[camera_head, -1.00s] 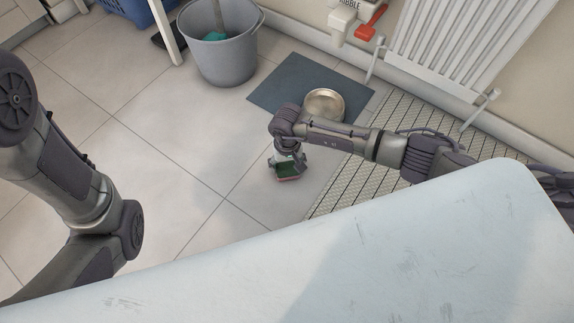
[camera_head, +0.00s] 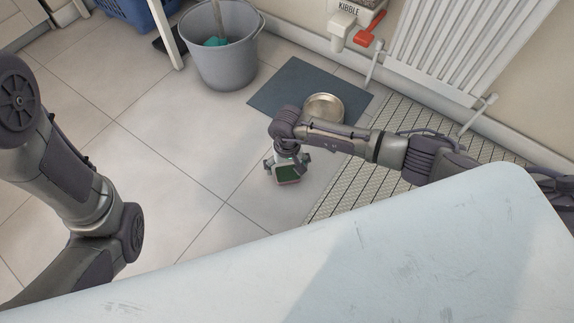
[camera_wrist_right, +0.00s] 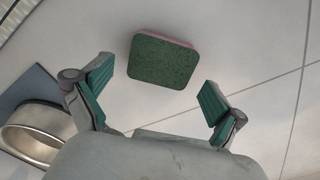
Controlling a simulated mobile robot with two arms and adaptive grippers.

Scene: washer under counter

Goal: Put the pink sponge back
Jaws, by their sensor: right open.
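The sponge has a green scouring top and a pink edge. In the head view the sponge (camera_head: 287,175) is over the pale floor tiles, just below my right gripper (camera_head: 288,163). In the right wrist view the sponge (camera_wrist_right: 163,61) lies green side up just beyond and between the spread fingers of my right gripper (camera_wrist_right: 157,90). The fingers are open and a gap shows on both sides of the sponge. Whether it rests fully on the floor is hard to tell. My left arm shows at the left, but its gripper is out of view.
A metal bowl (camera_head: 324,108) stands on a dark mat (camera_head: 279,88) behind my right arm. A grey bucket (camera_head: 222,60) is at the back. A radiator (camera_head: 455,45) and a patterned mat (camera_head: 345,187) are at right. A pale surface (camera_head: 330,270) fills the foreground. Floor left of the sponge is clear.

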